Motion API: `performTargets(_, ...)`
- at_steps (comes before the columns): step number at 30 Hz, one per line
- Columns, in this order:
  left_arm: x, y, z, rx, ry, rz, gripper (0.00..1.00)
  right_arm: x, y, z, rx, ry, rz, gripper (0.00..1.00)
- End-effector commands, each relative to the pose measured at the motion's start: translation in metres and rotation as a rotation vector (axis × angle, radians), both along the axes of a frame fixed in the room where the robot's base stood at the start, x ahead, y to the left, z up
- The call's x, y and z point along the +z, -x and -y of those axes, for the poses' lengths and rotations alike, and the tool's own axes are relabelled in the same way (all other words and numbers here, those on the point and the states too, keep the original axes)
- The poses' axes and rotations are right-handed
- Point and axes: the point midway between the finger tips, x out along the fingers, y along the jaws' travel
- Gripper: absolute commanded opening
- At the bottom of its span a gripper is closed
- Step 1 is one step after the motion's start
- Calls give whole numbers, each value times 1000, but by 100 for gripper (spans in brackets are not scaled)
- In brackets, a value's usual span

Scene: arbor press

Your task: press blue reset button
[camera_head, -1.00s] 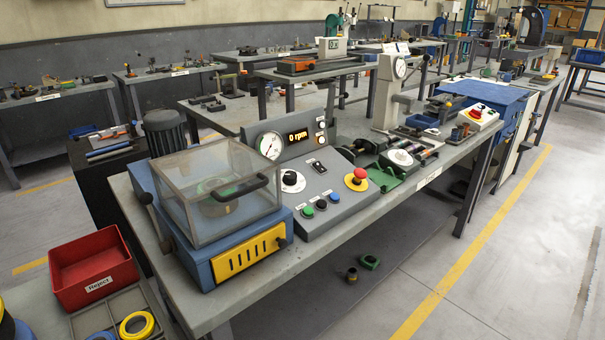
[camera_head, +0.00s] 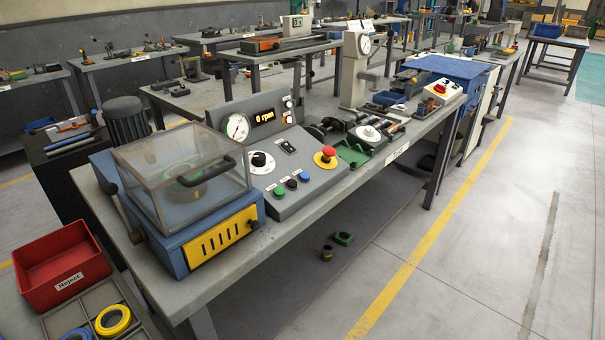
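A blue button (camera_head: 304,176) sits at the right end of a row of small buttons on the sloped grey control panel (camera_head: 322,190). A black button (camera_head: 291,184) and a green button (camera_head: 279,192) are to its left. A red mushroom button (camera_head: 328,153) on a yellow base is above and to the right of it. The display (camera_head: 264,117) reads "0 rpm". The panel adjoins a blue machine with a clear lidded cover (camera_head: 178,175), which looks closed. Neither of my grippers is in view.
The machine stands on a grey workbench (camera_head: 238,262). A red Reject bin (camera_head: 62,265) and a tray with yellow and blue rings (camera_head: 112,320) are at the lower left. Green and dark parts (camera_head: 343,239) lie below the bench. Open floor (camera_head: 480,240) is at the right.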

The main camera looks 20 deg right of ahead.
Motion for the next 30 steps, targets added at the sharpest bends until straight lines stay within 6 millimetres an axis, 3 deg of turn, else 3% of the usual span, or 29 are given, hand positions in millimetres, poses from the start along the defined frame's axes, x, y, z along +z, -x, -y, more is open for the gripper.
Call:
performTargets(11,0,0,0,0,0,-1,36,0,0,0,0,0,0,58)
performTargets(17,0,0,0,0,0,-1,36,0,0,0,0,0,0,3)
performTargets(18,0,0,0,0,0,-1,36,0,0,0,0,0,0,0)
performTargets(30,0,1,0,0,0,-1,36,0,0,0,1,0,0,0)
